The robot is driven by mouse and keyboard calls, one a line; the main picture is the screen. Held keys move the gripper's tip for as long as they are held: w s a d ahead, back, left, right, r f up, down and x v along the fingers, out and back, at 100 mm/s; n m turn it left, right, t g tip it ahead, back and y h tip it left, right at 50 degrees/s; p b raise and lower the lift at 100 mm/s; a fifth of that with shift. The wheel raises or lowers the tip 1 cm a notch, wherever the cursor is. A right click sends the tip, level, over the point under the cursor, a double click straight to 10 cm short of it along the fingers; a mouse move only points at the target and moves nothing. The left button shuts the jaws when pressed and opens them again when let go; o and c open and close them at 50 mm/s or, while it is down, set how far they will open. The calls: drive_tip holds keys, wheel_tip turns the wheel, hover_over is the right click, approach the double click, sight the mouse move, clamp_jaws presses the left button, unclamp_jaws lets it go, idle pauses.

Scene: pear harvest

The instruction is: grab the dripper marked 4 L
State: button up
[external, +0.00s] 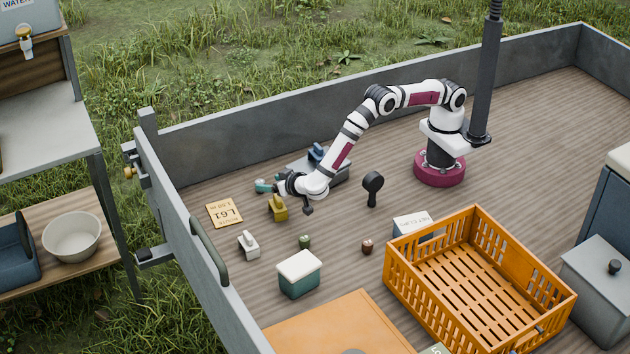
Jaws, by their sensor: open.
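No 4 L mark is readable on any small piece, so I cannot tell which is the dripper marked 4 L. A dark green small piece (304,242) and a reddish-brown one (367,247) stand apart on the wooden floor. A yellow piece (278,208), a pale grey piece (248,245) and a teal piece (264,186) are nearer the left wall. My gripper (291,193) is open, low above the floor, close to the yellow and teal pieces. My wrist hides part of its fingers, and I cannot tell whether it touches anything.
A grey tray (333,174) with a blue piece (317,152) lies behind my wrist. A black paddle-shaped thing (372,187) stands right of it.

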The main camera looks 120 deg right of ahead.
sight(260, 182)
drive_tip(key=x, duration=0.6)
drive_tip(key=shift+s+f, duration=0.1)
drive_tip(key=shift+s, duration=0.05)
clamp_jaws()
